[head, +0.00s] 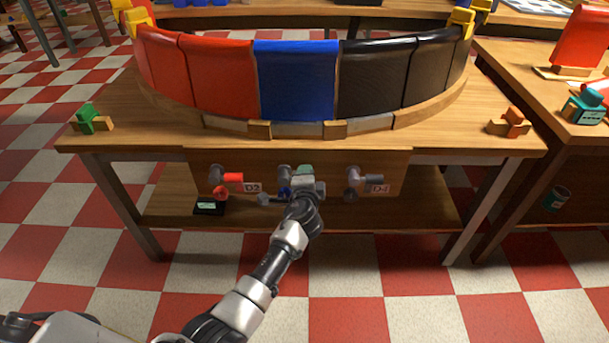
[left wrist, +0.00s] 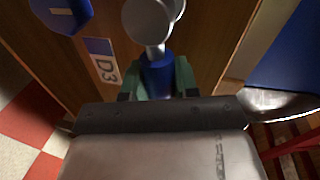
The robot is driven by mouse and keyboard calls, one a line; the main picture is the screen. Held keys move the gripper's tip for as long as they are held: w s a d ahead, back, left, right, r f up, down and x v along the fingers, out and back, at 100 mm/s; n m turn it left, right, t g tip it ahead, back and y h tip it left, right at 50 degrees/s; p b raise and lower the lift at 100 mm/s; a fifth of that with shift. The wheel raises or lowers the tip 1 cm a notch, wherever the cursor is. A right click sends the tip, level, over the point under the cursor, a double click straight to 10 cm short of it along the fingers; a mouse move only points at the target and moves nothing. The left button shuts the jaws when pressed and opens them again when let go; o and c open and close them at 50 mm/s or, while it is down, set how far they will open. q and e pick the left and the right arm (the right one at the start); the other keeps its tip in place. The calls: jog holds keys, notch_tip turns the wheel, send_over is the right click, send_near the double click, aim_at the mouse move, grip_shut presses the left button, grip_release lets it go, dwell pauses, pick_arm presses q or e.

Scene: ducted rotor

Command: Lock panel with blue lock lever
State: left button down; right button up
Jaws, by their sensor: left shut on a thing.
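The blue panel (head: 296,80) stands upright in the middle of the curved row on the table. Below it, on the wooden front board, the blue lock lever (head: 285,192) is mostly hidden behind my left gripper (head: 308,186). In the left wrist view the lever's blue part (left wrist: 157,76) sits between the green fingertips of the left gripper (left wrist: 158,82), which is shut on it. A grey round piece (left wrist: 147,22) is just above it, and a D3 label (left wrist: 103,62) is to its left. My right gripper is not in view.
Red panels (head: 217,78) and black panels (head: 376,78) flank the blue one. A small black box (head: 209,207) sits on the lower shelf.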

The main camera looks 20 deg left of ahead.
pick_arm(q)
jog(key=shift+f+m, duration=0.35)
jog(key=shift+m, duration=0.35)
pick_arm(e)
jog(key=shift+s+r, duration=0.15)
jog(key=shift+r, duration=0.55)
pick_arm(q)
jog(key=c, duration=0.8)
grip_release()
jog(key=shift+f, duration=0.1)
jog(key=shift+c, duration=0.2)
jog(key=shift+s+d, duration=0.1)
jog(key=p+v, duration=0.2)
jog(key=v, duration=0.8)
jog(key=shift+s+d, duration=0.2)
jog(key=shift+s, duration=0.05)
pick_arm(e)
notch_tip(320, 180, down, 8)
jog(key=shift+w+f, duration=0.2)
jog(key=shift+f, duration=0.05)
